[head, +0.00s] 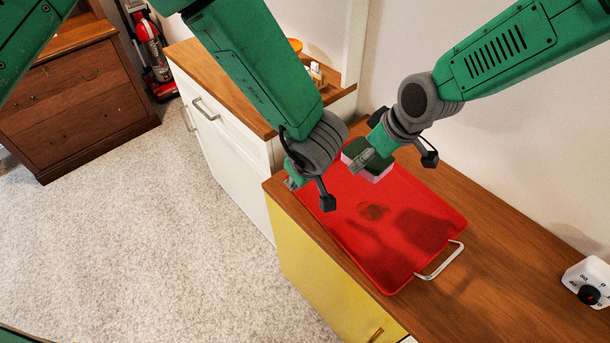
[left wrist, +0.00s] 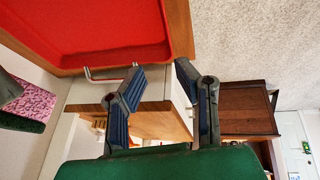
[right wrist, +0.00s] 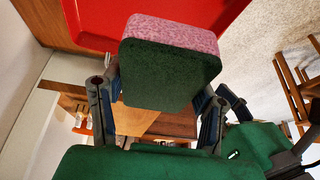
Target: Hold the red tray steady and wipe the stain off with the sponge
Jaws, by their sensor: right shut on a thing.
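The red tray (head: 350,225) lies on the wooden counter, with a brown stain (head: 372,211) near its middle. Its near silver handle (head: 440,261) is free. My right gripper (head: 367,161) is shut on the sponge (head: 362,168), pink and dark green, held over the tray's far part; the sponge also shows in the right wrist view (right wrist: 170,72). Whether it touches the tray is unclear. My left gripper (head: 295,180) is at the tray's far left corner. In the left wrist view its fingers (left wrist: 160,68) are apart, beside the tray's other handle (left wrist: 100,74).
A white timer-like cube (head: 588,282) stands on the counter at the right. A white cabinet (head: 225,135) with a wooden top stands beyond the tray. The wall runs along the counter's back.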

